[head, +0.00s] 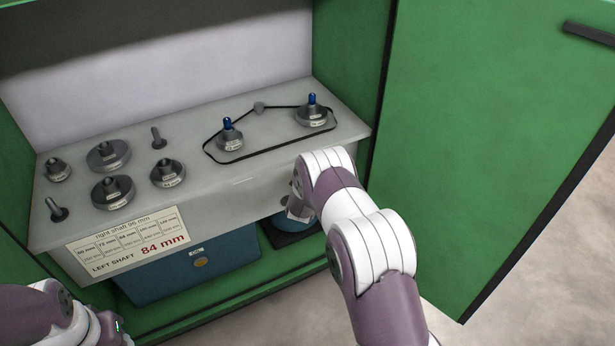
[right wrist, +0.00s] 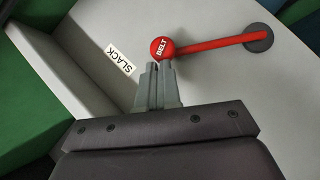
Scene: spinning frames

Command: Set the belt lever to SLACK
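The belt lever is a red rod (right wrist: 212,43) with a round red knob (right wrist: 161,48) marked BELT, seen in the right wrist view. It runs from a dark round pivot (right wrist: 258,37) toward a white SLACK label (right wrist: 120,59), and the knob is close beside that label. My right gripper (right wrist: 158,68) has its two fingers together, with the tips at the knob's edge; I cannot tell whether they touch it. The knob is not between the fingers. In the head view my right arm hides the lever. My left arm's end (head: 112,330) shows only partly at the bottom left.
A grey bench (head: 235,180) in a green cabinet carries several pulleys (head: 112,190) and a black belt (head: 262,152) around two blue-topped pulleys. A blue box (head: 190,275) is below. The open green door (head: 490,130) stands at the right.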

